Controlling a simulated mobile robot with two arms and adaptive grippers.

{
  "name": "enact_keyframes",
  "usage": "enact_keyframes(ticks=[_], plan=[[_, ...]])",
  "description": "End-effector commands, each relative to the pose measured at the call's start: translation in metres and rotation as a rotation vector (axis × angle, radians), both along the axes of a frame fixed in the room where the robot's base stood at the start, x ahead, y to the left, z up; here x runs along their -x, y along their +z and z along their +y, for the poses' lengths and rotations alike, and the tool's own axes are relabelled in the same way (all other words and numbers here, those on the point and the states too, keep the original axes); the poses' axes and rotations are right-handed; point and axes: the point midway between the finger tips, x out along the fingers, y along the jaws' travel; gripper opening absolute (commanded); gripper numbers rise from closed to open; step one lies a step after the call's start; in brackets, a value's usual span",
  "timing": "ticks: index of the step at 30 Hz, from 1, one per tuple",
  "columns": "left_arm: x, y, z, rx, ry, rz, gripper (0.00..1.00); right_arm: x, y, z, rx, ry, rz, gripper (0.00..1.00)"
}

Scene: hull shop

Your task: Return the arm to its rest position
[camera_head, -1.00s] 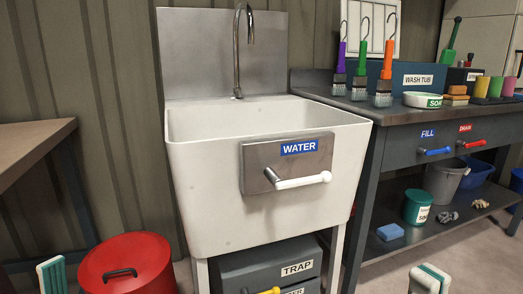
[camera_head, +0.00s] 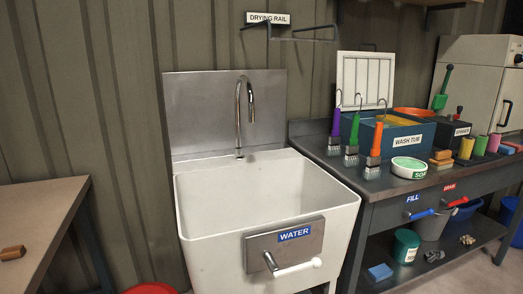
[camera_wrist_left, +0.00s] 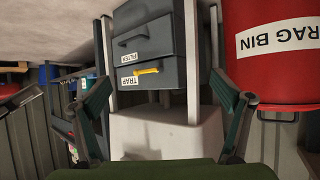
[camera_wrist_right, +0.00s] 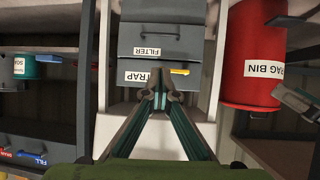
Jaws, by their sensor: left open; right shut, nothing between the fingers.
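Neither gripper shows in the head view. In the left wrist view my left gripper (camera_wrist_left: 162,88) is open, its two green-padded fingers wide apart with nothing between them. In the right wrist view my right gripper (camera_wrist_right: 160,100) is shut, its fingertips together and empty. Both hang low before the sink, facing the drawers below it: the filter drawer (camera_wrist_left: 145,42) and the trap drawer (camera_wrist_right: 147,76) with its yellow handle. A fingertip (camera_wrist_right: 297,103), apparently of my left gripper, shows at the right edge of the right wrist view.
The white sink (camera_head: 200,225) with its water lever (camera_head: 297,270) stands in front. A bench (camera_head: 395,187) on the right holds upright brushes, a wash tub (camera_head: 407,141) and a soap tin (camera_head: 409,168). A table (camera_head: 45,215) is at left. A red rag bin (camera_wrist_left: 270,75) stands beside the drawers.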

Motion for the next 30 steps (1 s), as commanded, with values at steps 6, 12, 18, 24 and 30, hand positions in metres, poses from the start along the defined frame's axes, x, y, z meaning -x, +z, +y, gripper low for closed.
enact_keyframes(ticks=[6,12,18,24,30], plan=[[0.145,-0.064,0.045,-0.118,0.022,0.465,0.92,0.145,-0.064,-0.045,0.118,-0.021,0.465,0.00],[0.266,-0.083,0.078,-0.192,0.036,0.773,0.92,0.266,-0.083,-0.077,0.191,-0.036,0.774,0.00],[0.322,-0.085,0.091,-0.222,0.042,0.907,0.92,0.322,-0.085,-0.091,0.222,-0.043,0.908,0.00],[0.328,-0.088,0.093,-0.225,0.043,0.922,0.92,0.328,-0.088,-0.093,0.224,-0.043,0.922,0.00],[0.327,-0.087,0.093,-0.225,0.042,0.920,0.92,0.327,-0.088,-0.093,0.225,-0.043,0.920,0.00]])
